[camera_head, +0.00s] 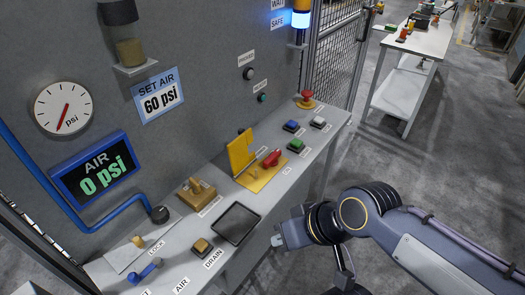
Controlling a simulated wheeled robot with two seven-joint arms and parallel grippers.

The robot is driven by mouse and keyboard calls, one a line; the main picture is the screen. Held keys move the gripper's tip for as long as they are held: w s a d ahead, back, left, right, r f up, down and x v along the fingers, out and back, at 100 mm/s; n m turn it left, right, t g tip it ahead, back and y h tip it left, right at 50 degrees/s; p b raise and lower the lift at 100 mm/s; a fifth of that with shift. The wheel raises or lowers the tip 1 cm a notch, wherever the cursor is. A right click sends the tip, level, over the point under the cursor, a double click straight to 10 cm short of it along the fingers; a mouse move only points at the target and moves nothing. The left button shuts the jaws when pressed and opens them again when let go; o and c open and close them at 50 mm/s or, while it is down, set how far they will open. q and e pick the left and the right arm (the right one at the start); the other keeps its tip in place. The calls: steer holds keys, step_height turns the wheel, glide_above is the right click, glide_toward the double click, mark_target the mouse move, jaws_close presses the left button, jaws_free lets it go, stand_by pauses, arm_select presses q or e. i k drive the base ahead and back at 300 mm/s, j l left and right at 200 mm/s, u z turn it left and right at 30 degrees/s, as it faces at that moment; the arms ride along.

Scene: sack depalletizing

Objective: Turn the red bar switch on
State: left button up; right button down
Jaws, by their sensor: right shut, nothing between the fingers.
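The red bar switch (271,158) sits on a yellow base plate (255,182) in the middle of the grey control shelf. A yellow upright plate (240,153) stands just left of the red bar. My right gripper (278,241) is shut and empty. It is in front of the shelf's front edge, nearer to me than the red bar and apart from it. My left gripper is out of view.
Green (297,145), blue (291,126) and white (318,122) buttons and a red mushroom button (306,99) lie beyond the bar. A black tray (236,223), a wooden block (196,192) and a blue lever (145,272) lie nearer. The air display (95,170) reads 0 psi.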

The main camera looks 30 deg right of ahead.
mark_target(271, 161)
steer(key=l, duration=0.7)
steer(key=i+l+u, duration=0.1)
steer(key=l, duration=0.6)
